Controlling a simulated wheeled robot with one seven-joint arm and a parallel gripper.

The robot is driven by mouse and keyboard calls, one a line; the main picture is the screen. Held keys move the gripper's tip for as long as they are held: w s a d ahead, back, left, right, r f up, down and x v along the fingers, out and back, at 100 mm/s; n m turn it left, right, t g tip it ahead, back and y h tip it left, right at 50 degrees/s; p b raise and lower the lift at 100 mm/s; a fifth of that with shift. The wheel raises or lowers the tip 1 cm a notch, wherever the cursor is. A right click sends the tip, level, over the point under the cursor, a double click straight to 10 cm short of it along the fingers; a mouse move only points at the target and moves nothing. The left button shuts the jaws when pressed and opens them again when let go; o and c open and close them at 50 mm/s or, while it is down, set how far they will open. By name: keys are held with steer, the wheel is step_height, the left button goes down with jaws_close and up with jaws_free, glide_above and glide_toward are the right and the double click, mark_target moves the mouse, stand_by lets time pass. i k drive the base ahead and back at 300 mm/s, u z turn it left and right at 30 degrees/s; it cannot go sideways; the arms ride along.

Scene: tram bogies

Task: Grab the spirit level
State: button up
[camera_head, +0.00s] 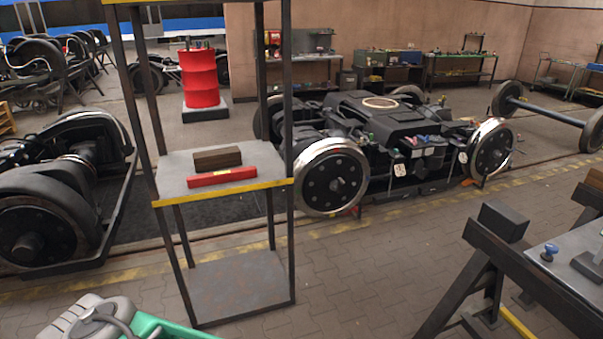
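The spirit level is a red bar (222,177) with a small yellowish patch near its middle. It lies flat on the middle shelf (178,179) of a tall metal rack, close to the yellow front edge. A dark brown block (217,159) lies just behind it, roughly parallel. Nothing covers the level from this view. My gripper is not in view, so its fingers and its distance from the level do not show.
The rack's thin dark posts (183,247) frame the shelf, with a lower shelf (240,287) below. A bogie (380,135) stands behind to the right, wheelsets (75,185) to the left. A dark trestle (490,250) stands at right. Paved floor (365,260) between rack and trestle is clear.

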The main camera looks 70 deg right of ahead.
mark_target(193, 182)
steer(key=z, duration=1.9)
steer(key=k, duration=0.35)
steer(key=z, duration=0.8)
steer(key=i, duration=0.35)
steer(key=u, duration=0.9)
steer(key=i, duration=1.35)
steer(key=u, duration=1.95)
steer(key=i, duration=1)
steer(key=u, duration=0.25)
